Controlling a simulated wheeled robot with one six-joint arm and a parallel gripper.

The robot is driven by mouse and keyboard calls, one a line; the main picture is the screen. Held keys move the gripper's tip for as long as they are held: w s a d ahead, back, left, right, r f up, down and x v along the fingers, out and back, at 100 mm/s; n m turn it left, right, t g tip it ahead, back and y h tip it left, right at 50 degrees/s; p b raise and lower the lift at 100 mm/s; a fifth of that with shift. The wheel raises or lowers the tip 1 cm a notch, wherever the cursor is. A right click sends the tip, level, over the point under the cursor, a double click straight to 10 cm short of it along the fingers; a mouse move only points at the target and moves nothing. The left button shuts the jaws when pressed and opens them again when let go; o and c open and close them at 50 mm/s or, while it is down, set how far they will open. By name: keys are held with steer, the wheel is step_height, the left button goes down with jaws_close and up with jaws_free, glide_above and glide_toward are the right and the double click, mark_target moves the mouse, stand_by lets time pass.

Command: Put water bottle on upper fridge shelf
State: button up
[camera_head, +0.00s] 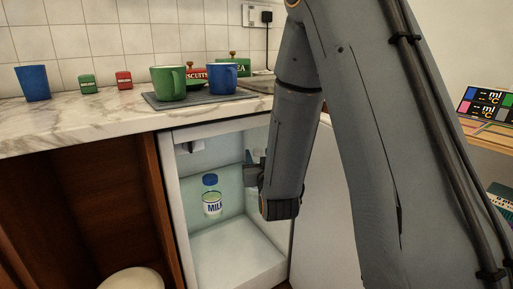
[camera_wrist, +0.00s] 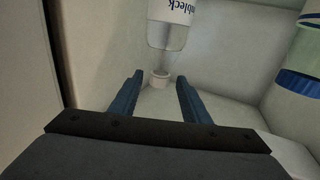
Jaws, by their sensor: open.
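The water bottle is clear with a white, dark-lettered label (camera_wrist: 172,10). In the wrist view it appears upside down, its pale cap near the picture's middle. My gripper (camera_wrist: 160,77) is open, with its two blue fingers on either side of the cap in the picture; no contact is visible. In the head view my gripper (camera_head: 253,174) is inside the open fridge (camera_head: 225,250), right of the milk bottle (camera_head: 211,198). My arm hides much of the fridge's right side, and the water bottle cannot be made out clearly there.
The milk bottle has a blue cap, also in the wrist view (camera_wrist: 300,84) at right. The fridge door (camera_head: 325,230) stands open behind my arm. Mugs and tins stand on the marble counter (camera_head: 90,122) above. A white round object (camera_head: 133,279) is at lower left.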

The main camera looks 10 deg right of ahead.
steer(key=s, duration=0.2)
steer(key=s+p, duration=0.1)
steer(key=s, duration=0.2)
steer(key=shift+s+a, duration=0.2)
steer(key=shift+s, duration=0.15)
steer(key=shift+f, duration=0.1)
